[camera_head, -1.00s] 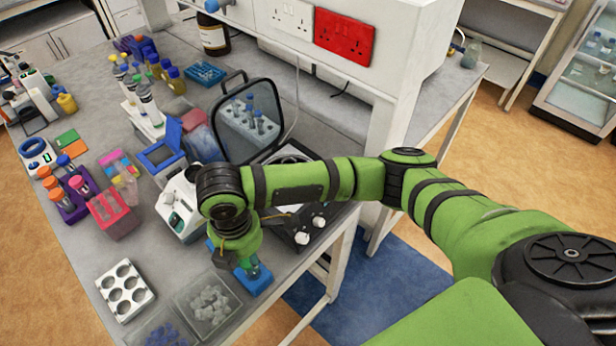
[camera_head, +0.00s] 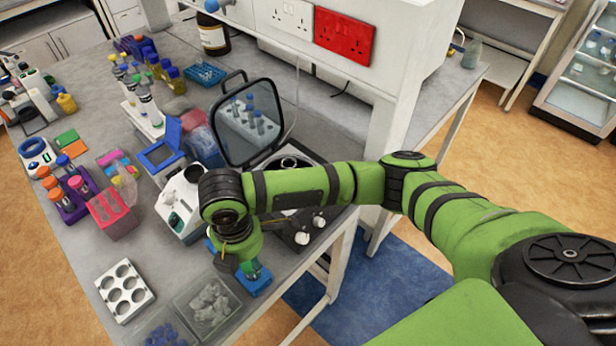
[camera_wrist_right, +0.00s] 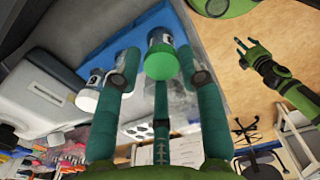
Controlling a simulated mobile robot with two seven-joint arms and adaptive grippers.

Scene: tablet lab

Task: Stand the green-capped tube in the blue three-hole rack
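The blue rack (camera_head: 258,284) stands at the bench's front edge below my right gripper (camera_head: 246,268) in the head view, which mostly hides it. The right wrist view shows its blue surface (camera_wrist_right: 112,38). A tube with a green cap (camera_wrist_right: 160,66) and a pale label shows between the right fingertips (camera_wrist_right: 158,70). The fingers are spread, with a visible gap on the left side of the tube. Another tube (camera_wrist_right: 89,95) shows to the left by the rack. How deep the tubes sit is hidden. My left gripper (camera_wrist_right: 242,43) is open, empty and away from the bench.
Close by are a white holed rack (camera_head: 124,291), a clear tray (camera_head: 208,305), a tray of blue caps (camera_head: 165,332) and a white machine (camera_head: 181,205). A black-framed clear lid (camera_head: 247,122) stands open behind the arm.

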